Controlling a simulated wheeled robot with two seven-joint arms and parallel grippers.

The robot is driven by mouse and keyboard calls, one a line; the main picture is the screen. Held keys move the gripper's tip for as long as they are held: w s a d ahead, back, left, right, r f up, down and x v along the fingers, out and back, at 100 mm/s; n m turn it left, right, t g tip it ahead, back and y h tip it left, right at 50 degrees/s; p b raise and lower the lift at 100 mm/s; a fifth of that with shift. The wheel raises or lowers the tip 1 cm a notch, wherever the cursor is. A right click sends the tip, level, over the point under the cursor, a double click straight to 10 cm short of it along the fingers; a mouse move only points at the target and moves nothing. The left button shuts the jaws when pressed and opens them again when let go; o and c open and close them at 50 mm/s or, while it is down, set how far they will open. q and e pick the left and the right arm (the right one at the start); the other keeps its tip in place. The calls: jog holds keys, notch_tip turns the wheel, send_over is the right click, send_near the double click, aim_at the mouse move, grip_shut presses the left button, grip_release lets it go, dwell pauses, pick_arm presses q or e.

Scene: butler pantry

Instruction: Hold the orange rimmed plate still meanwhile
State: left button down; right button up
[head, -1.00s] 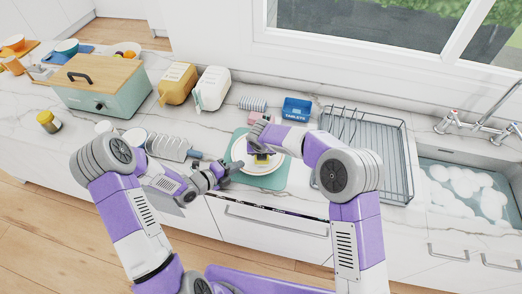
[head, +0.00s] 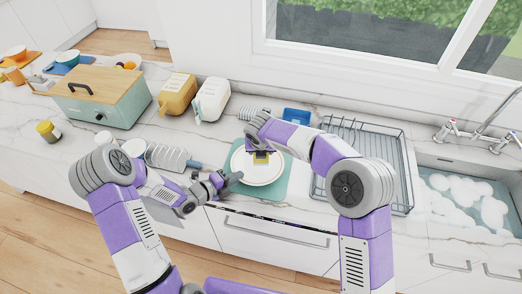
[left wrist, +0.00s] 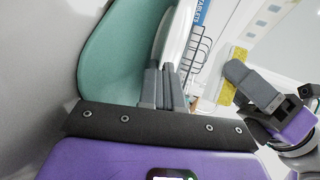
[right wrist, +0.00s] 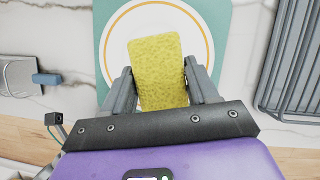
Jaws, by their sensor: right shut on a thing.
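The orange rimmed plate (head: 272,176) lies on a teal mat (head: 284,190) at the counter's front. It is white, and its thin orange ring shows in the right wrist view (right wrist: 200,50). My left gripper (head: 230,181) is at the plate's left edge. In the left wrist view its fingers (left wrist: 166,88) are close together on the plate's rim (left wrist: 176,35), seen edge-on. My right gripper (right wrist: 160,88) is shut on a yellow sponge (right wrist: 157,70) above the plate. The sponge hides part of the plate; contact between them cannot be told.
A wire dish rack (head: 398,170) stands right of the mat, beside a sudsy sink (head: 465,195). A blue box (head: 297,115) is behind, partly hidden by my right arm.

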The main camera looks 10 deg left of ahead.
pick_arm(q)
jog(key=c, duration=1.2)
grip_release()
jog(key=shift+c, duration=0.2)
jog(key=shift+s+f, duration=0.1)
jog(key=v, duration=1.2)
jog(key=shift+r, duration=0.2)
